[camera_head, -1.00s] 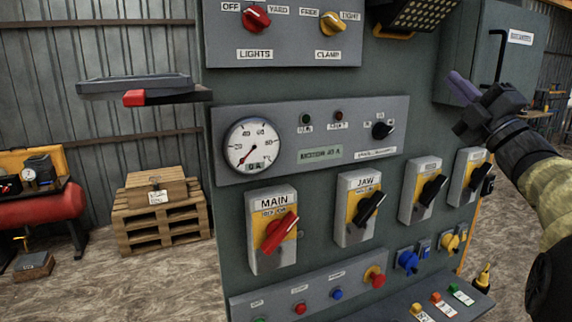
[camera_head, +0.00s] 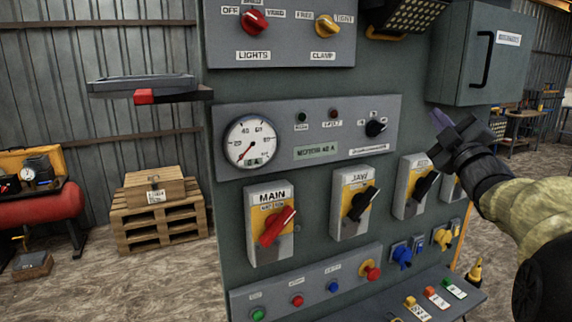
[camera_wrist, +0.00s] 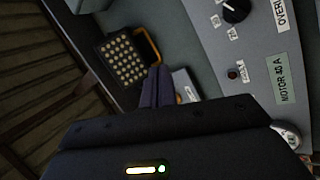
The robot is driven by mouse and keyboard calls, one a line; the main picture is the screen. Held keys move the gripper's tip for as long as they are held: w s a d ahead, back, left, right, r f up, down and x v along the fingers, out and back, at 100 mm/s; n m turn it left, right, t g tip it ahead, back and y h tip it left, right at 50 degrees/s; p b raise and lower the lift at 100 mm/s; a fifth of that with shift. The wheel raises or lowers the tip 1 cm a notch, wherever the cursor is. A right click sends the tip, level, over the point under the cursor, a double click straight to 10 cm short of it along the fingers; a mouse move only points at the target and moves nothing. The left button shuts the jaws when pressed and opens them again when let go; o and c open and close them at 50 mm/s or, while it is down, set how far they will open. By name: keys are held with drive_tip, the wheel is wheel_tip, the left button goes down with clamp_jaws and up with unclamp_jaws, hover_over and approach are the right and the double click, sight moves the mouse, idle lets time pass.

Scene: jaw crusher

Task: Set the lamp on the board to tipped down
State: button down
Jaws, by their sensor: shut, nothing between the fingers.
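The lamp (camera_head: 408,16) is a dark housing with a grid of pale LEDs and a yellow bracket, at the top of the board (camera_head: 385,85). The head view cuts off its upper part, so I cannot tell its tilt exactly. The wrist view shows the lamp (camera_wrist: 126,62) with its LED face visible, beyond the fingers. My gripper (camera_head: 438,121) is shut and empty, in front of the board's right side, below and right of the lamp. In the wrist view the closed fingers (camera_wrist: 156,84) appear near the lamp's lower right in the picture, with no contact evident.
A grey cabinet with a handle (camera_head: 487,57) juts out right of the lamp, above my gripper. Below are a gauge (camera_head: 251,142), a small black selector (camera_head: 376,128) and several rotary switches. A shelf (camera_head: 142,84) stands out at the left.

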drive_tip(key=s+a+f+m+g+h, duration=0.1)
drive_tip(key=a+f+m+g+h, duration=0.15)
drive_tip(key=f, duration=0.65)
drive_tip(key=a+f+m+g+h, duration=0.15)
drive_tip(key=f+m+g, duration=0.25)
drive_tip(key=f, duration=0.4)
drive_tip(key=s+a+f+m+g+h, duration=0.1)
drive_tip(key=a+f+m+g, duration=0.2)
drive_tip(key=f, duration=0.6)
drive_tip(key=s+a+f+m+g, duration=0.1)
drive_tip(key=s+a+f+g, duration=0.2)
drive_tip(key=s+f, duration=0.3)
drive_tip(key=s+a+f+m+g+y, duration=0.1)
drive_tip(key=s+a+f+m+g, duration=0.1)
drive_tip(key=s+f, duration=0.4)
drive_tip(key=s+a+f+m+g+y, duration=0.1)
drive_tip(key=s+a+f+g, duration=0.3)
drive_tip(key=s, duration=0.6)
wheel_tip(320, 180, down, 2)
drive_tip(key=shift+a+f+g+p, duration=0.25)
drive_tip(key=shift+g+p, duration=0.05)
drive_tip(key=shift+g, duration=0.55)
drive_tip(key=shift+w+m, duration=0.15)
drive_tip(key=shift+m, duration=0.1)
